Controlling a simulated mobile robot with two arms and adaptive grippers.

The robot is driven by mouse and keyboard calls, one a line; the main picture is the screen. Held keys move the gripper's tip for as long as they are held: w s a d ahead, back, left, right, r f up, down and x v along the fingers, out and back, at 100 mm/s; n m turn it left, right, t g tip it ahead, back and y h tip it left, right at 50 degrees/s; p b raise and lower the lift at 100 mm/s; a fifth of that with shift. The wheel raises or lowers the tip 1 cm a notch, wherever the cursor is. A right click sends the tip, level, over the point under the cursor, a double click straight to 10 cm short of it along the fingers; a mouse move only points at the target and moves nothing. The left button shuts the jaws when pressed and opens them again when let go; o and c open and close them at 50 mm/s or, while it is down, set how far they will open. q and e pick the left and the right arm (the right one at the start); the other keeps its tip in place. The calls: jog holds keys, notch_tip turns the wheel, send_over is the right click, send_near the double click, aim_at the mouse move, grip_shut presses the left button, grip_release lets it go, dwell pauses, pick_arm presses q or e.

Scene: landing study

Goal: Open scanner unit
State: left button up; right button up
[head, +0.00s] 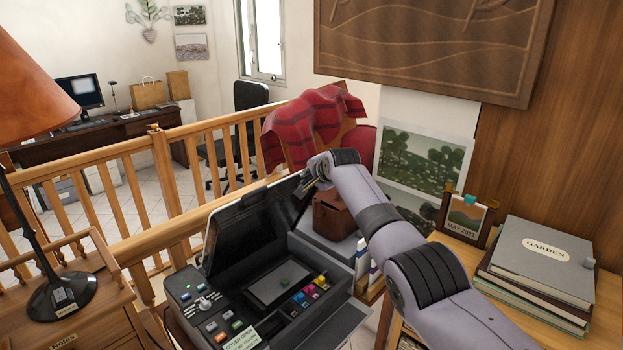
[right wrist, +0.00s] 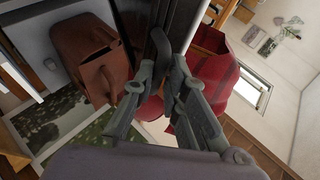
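The multifunction printer (head: 255,305) stands in the lower middle of the head view. Its dark scanner unit (head: 246,238) is tilted up steeply at the back left, and the inner bay with coloured cartridges shows. My right gripper (head: 311,183) is at the upper right edge of the raised scanner unit. My left gripper is not in view.
A brown leather bag (head: 336,214) stands behind the printer, also in the right wrist view (right wrist: 83,48). A wooden railing (head: 160,178) runs behind. A lamp (head: 62,290) stands at left. Books (head: 541,262) and a calendar (head: 465,217) are at right.

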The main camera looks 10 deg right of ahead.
jog(key=o, duration=0.3)
jog(key=shift+d, duration=0.1)
jog(key=shift+o, duration=0.2)
jog(key=shift+s, duration=0.15)
jog(key=v, duration=1.1)
jog(key=shift+s+r, duration=0.2)
jog(key=shift+s, duration=0.1)
